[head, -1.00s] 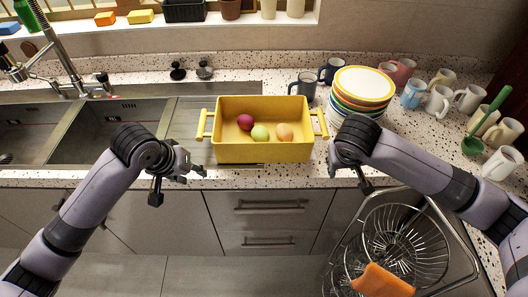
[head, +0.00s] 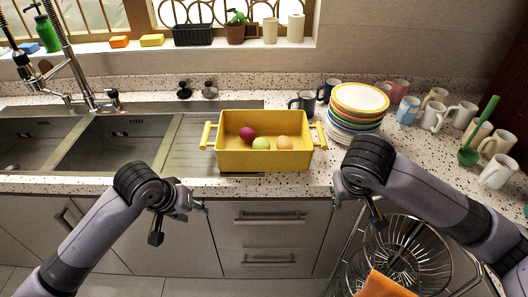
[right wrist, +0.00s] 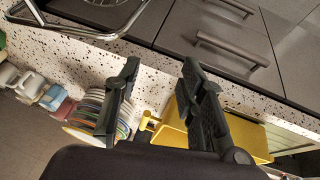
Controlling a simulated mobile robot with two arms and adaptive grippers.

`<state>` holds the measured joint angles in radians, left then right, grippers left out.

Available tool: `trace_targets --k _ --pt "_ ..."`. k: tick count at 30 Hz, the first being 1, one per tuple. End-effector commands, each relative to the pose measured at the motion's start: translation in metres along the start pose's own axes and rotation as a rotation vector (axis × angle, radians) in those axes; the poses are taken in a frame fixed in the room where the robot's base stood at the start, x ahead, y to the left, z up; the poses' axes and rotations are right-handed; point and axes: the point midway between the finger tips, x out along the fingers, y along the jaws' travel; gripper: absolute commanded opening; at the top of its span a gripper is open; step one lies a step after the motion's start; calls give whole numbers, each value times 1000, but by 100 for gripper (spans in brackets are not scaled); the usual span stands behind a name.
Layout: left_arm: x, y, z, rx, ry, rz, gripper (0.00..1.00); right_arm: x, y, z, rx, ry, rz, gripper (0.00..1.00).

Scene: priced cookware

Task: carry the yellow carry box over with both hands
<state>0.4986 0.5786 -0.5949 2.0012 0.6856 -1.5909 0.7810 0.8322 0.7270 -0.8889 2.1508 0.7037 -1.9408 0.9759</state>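The yellow carry box (head: 264,160) stands upright on the speckled counter, right of the sink, with a bar handle at each end. A purple, a green and an orange round item lie in it. My left gripper (head: 200,206) is in front of the counter edge, below and left of the box and apart from it; its finger gap is unclear. My right gripper is mostly hidden behind its arm in the head view. The right wrist view shows the right gripper (right wrist: 160,90) with its fingers apart and nothing between them. The box (right wrist: 173,132) shows beyond the fingers there.
A stack of plates (head: 357,106) stands close to the box's right handle, with dark mugs (head: 304,101) behind. Several mugs and a green ladle (head: 480,132) crowd the right counter. The sink (head: 112,142) is at left. A wire rack (head: 408,245) stands out below at right.

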Motion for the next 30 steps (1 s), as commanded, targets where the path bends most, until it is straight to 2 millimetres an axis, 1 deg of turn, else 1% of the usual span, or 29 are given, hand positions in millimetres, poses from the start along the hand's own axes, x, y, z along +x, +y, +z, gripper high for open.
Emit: trace_targets --k 1,3,4,9,16,28,30 --pt "0 0 0 0 0 0 37 -14 0 -2 -1 8 -2 37" --pt "0 0 0 0 0 0 37 -30 1 -3 -1 9 -1 37" --pt "0 0 0 0 0 0 37 -36 1 -2 -2 8 2 37" --pt "0 0 0 0 0 0 37 -49 1 -2 -2 6 1 37" --pt "0 0 0 0 0 0 37 -56 1 -2 0 2 1 37" --pt "0 0 0 0 0 0 37 -55 1 -1 0 1 1 37" --pt "3 -1 0 -3 -1 1 37 -53 -1 -2 2 -1 -8 37"
